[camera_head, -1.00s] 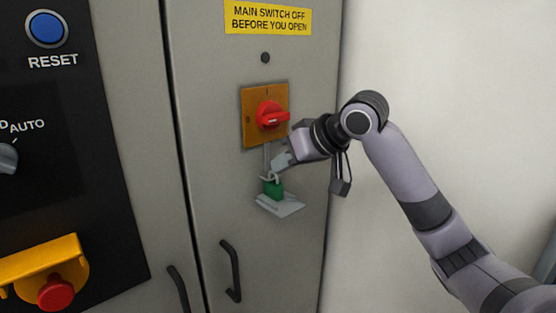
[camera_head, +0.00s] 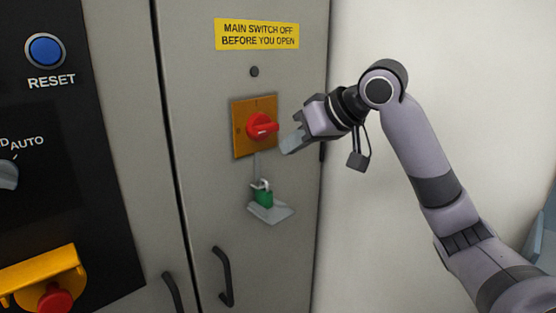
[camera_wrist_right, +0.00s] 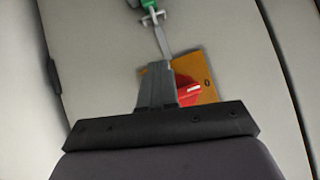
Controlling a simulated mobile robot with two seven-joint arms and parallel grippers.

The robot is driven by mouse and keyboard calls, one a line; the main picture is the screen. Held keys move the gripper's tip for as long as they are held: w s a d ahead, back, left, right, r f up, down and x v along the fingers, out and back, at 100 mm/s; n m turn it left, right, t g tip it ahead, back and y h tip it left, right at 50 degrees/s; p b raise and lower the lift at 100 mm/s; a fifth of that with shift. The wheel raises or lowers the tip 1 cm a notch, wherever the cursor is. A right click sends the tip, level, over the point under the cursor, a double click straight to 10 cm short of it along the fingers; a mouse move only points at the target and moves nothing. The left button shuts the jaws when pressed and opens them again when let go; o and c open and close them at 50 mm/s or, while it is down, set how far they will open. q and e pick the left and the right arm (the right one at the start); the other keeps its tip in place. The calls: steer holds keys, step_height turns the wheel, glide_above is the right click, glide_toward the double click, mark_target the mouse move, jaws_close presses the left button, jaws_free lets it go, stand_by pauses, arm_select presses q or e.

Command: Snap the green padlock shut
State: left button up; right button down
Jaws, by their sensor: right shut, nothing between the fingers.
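The green padlock (camera_head: 263,198) stands upright on a small grey shelf (camera_head: 271,213) on the cabinet door, below the red rotary switch (camera_head: 262,126). Its pale shackle (camera_head: 261,184) shows above the body; I cannot tell whether it is closed. A thin grey strip (camera_head: 257,166) runs from the switch down to it. In the right wrist view the padlock (camera_wrist_right: 148,4) is cut off at the top edge. My right gripper (camera_head: 287,149) is shut and empty, just right of and below the switch, above and apart from the padlock. My left gripper is not in view.
The orange switch plate (camera_head: 241,137) sits under a yellow warning sign (camera_head: 257,34). Black door handles (camera_head: 222,276) are lower down. A control panel with a blue reset button (camera_head: 45,50) and a red button (camera_head: 55,299) is at left. Open space lies right of the cabinet.

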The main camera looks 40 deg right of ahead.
steer(key=v, duration=0.5)
steer(key=shift+d, duration=0.15)
stand_by(0.5)
